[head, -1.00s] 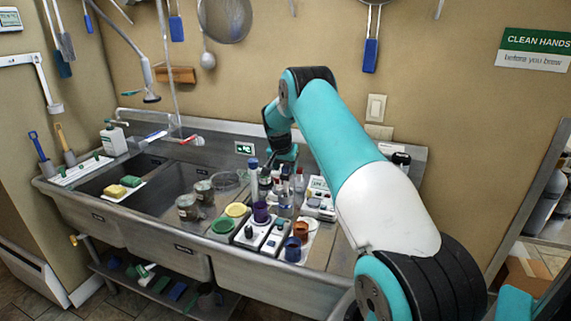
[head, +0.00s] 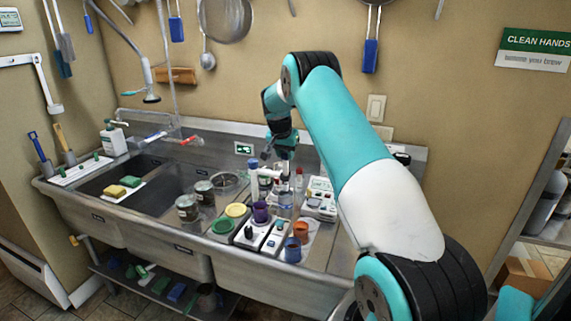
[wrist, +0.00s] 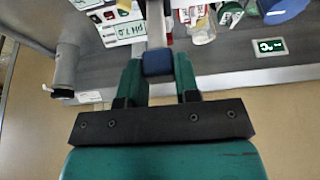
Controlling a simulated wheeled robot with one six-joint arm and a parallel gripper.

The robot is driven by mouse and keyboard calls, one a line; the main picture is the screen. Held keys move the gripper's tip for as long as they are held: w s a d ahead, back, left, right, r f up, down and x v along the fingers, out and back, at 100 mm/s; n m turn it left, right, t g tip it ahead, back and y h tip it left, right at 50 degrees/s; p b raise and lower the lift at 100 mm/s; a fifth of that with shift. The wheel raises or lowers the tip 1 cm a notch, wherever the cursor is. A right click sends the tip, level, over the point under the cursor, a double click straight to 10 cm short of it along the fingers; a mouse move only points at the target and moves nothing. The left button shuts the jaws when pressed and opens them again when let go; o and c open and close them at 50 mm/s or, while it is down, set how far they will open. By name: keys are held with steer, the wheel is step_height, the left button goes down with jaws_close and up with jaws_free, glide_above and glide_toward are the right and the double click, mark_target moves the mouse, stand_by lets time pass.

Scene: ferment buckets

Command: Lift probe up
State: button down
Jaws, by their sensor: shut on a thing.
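My gripper (head: 281,146) is above the drainboard of the steel sink bench in the head view. In the wrist view it is shut on the probe (wrist: 156,28), with its green fingers on both sides of the probe's dark blue top (wrist: 157,62). A pale grey shaft runs away from that top. In the head view the probe is small and mostly merges with the bottles below my gripper. I cannot tell whether its tip is clear of the vessel beneath.
Bottles (head: 265,180) and a white meter (head: 320,195) stand close to my gripper. Purple (head: 261,211), orange (head: 301,230) and blue (head: 292,249) cups stand in front. Glass jars (head: 187,207) are to the left. The wall is behind; open air is above the bench.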

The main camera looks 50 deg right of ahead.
steer(key=shift+w+r, duration=0.1)
steer(key=shift+r, duration=0.25)
steer(key=c, duration=0.9)
jaws_free()
steer(key=shift+r, duration=0.1)
steer(key=shift+c, duration=0.2)
steer(key=shift+o, duration=0.5)
steer(key=b+v, duration=0.4)
steer(key=v, duration=1.3)
steer(key=shift+a+b, duration=0.2)
steer(key=shift+b, duration=0.2)
